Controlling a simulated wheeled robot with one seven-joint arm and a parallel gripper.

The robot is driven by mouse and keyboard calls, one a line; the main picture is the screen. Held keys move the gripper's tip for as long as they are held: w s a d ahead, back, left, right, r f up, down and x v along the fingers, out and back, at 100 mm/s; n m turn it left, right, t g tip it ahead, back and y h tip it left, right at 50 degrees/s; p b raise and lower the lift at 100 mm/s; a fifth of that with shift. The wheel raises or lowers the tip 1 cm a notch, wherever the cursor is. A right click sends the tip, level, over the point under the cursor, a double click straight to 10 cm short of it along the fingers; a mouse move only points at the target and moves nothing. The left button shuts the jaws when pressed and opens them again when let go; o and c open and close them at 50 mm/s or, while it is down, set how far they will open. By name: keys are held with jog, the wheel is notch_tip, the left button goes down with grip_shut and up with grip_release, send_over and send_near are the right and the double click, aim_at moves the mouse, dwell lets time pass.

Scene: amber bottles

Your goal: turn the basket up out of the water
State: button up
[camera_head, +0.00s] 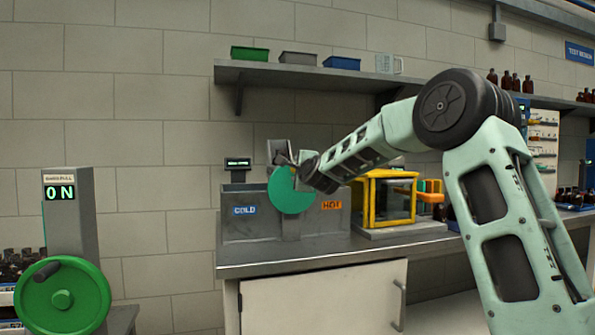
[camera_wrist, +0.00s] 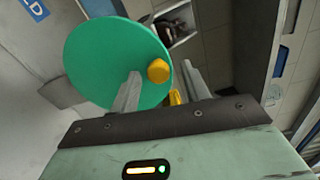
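A green disc (camera_head: 289,192) is mounted on the front of the grey twin bath (camera_head: 262,226), between its COLD and HOT labels. In the wrist view the green disc (camera_wrist: 105,62) carries a yellow knob (camera_wrist: 158,71) near its rim. My gripper (camera_head: 290,160) is at the disc's upper right. In the wrist view my gripper (camera_wrist: 160,88) is open, its fingers spread on either side of the knob; whether either touches it I cannot tell. A pale-framed holder with dark contents (camera_wrist: 176,22) shows beyond the disc, possibly the basket. The water is not visible.
A yellow-framed case (camera_head: 388,198) stands on the bench right of the bath, below my arm. A small display (camera_head: 238,163) is behind the bath. A shelf (camera_head: 300,76) with bins runs above. A green handwheel (camera_head: 62,298) and an ON sign (camera_head: 60,193) are at left.

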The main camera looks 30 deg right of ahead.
jog(key=b+v, duration=0.2)
jog(key=v, duration=1.5)
jog(key=shift+s, duration=0.25)
jog(key=shift+a, duration=0.1)
jog(key=s+a+f+n+g+y, duration=0.4)
jog(key=a+f+n, duration=0.3)
jog(key=a+f, duration=0.3)
jog(key=s+a+f+n+g+y, duration=0.35)
jog(key=a+f+n, duration=0.4)
jog(key=a, duration=0.55)
jog(key=s+a+f+n+g, duration=0.3)
jog(key=s+f+n, duration=0.1)
jog(key=s, duration=0.3)
jog(key=s+a+f+n+g, duration=0.2)
jog(key=s+a+f+n, duration=0.2)
jog(key=s+f, duration=0.15)
jog(key=s+f+n+g+h, duration=0.1)
jog(key=s+f+n+g, duration=0.2)
jog(key=s, duration=0.5)
jog(key=s+f+n+g+h, duration=0.1)
jog(key=s+n+g, duration=0.1)
jog(key=s+n, duration=0.45)
notch_tip(320, 180, up, 19)
jog(key=m+p, duration=0.1)
jog(key=p, duration=1.8)
jog(key=shift+s+m, duration=0.3)
jog(key=shift+s, duration=0.1)
